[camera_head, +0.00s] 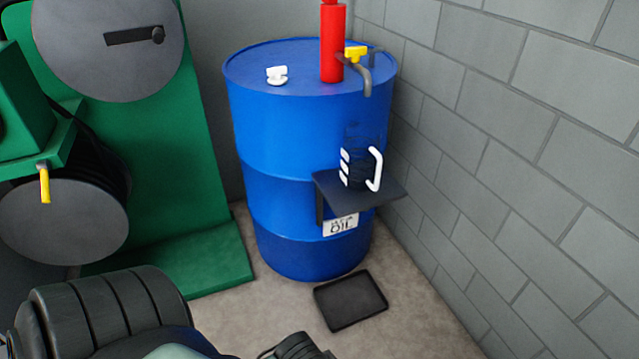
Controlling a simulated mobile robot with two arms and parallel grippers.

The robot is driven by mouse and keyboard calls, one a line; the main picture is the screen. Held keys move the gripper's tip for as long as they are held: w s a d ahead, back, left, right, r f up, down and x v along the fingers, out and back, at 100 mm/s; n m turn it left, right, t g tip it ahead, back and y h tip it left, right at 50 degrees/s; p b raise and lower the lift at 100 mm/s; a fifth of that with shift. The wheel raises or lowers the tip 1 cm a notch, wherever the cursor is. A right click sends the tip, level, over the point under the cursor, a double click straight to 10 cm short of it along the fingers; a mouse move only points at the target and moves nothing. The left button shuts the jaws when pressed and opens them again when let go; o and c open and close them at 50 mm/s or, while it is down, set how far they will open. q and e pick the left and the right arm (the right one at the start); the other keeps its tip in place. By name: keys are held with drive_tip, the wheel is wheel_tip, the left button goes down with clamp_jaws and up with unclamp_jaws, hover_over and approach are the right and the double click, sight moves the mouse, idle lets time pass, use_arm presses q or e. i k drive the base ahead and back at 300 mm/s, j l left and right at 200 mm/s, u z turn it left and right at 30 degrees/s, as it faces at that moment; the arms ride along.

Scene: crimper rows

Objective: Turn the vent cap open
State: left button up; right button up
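The vent cap (277,75) is a small white fitting with a raised grip, on the left part of the blue drum's top. The blue drum (290,130) stands upright in the corner, with an oil label (340,225) low on its front. Neither of my grippers shows in the head view. Dark ribbed parts at the bottom edge look like my own arm links, well below and apart from the cap.
A red pump (333,45) with a yellow-handled spout (362,72) rises right of the cap. A clear jug with a white handle (376,170) sits on a dark shelf (385,195). A black tray (350,300) lies on the floor. Green machinery (190,170) stands left, a block wall right.

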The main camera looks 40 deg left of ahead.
sight(274, 73)
drive_tip(key=u, duration=1.4)
